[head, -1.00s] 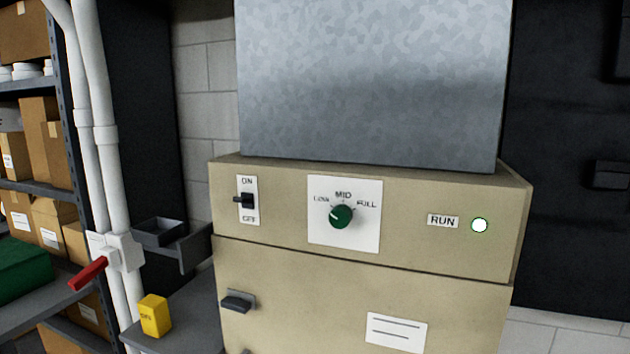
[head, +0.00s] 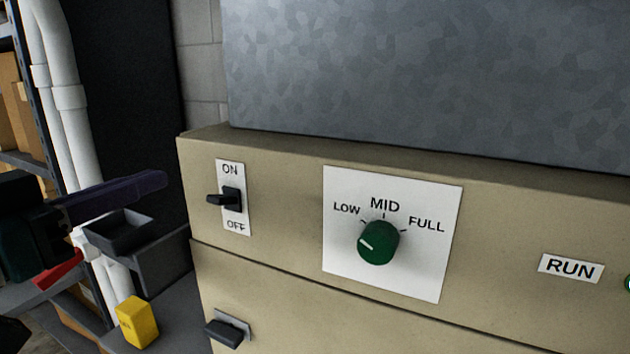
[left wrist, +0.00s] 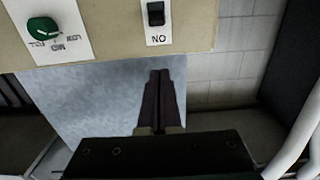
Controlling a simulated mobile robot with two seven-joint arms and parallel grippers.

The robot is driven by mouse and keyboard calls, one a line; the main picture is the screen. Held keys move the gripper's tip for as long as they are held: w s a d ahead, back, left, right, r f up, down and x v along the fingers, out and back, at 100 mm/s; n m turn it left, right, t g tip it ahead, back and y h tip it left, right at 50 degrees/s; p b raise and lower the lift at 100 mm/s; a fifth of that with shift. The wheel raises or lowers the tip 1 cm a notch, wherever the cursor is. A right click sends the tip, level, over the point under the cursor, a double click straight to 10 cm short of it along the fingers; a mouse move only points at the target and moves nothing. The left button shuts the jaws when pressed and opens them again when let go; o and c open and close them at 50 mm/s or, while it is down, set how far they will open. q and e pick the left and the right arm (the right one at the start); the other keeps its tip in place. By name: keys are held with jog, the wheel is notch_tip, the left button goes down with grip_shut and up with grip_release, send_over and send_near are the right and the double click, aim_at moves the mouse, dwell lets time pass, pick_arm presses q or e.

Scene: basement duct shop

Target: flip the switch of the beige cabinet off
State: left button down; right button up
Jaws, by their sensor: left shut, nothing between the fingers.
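The beige cabinet (head: 290,280) fills the middle and right of the head view. Its switch (head: 227,198) is a black lever on a white plate marked ON above and OFF below. The lever sticks out towards the left of the picture; I cannot tell its setting surely. My left gripper (head: 162,180) is shut and empty, left of the switch and apart from it. In the left wrist view, which is upside down, the shut fingers (left wrist: 160,75) point at the switch (left wrist: 156,14), with a gap between. My right gripper is not in view.
A green dial (head: 379,243) sits right of the switch. A RUN label (head: 571,268) is at the right, its lamp nearly cut off by the picture's edge. A grey tray (head: 120,232), a yellow block (head: 137,322) and white pipes (head: 72,110) stand left of the cabinet.

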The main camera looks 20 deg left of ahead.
aim_at(229, 149)
pick_arm(q)
jog(key=w+p, duration=0.1)
jog(key=w, duration=0.2)
jog(key=w+p, duration=0.1)
jog(key=w, duration=0.2)
jog(key=w+p, duration=0.1)
jog(key=w, duration=0.2)
jog(key=shift+w+d+r, duration=0.15)
jog(key=shift+w+d, duration=0.15)
jog(key=shift+d, duration=0.05)
jog(key=f, duration=0.1)
jog(key=f+p, duration=0.1)
jog(key=f, duration=0.1)
jog(key=shift+s+f, duration=0.1)
jog(key=shift+s, duration=0.2)
jog(key=shift+s+f, duration=0.15)
jog(key=shift+f, duration=0.3)
jog(key=shift+f, duration=0.1)
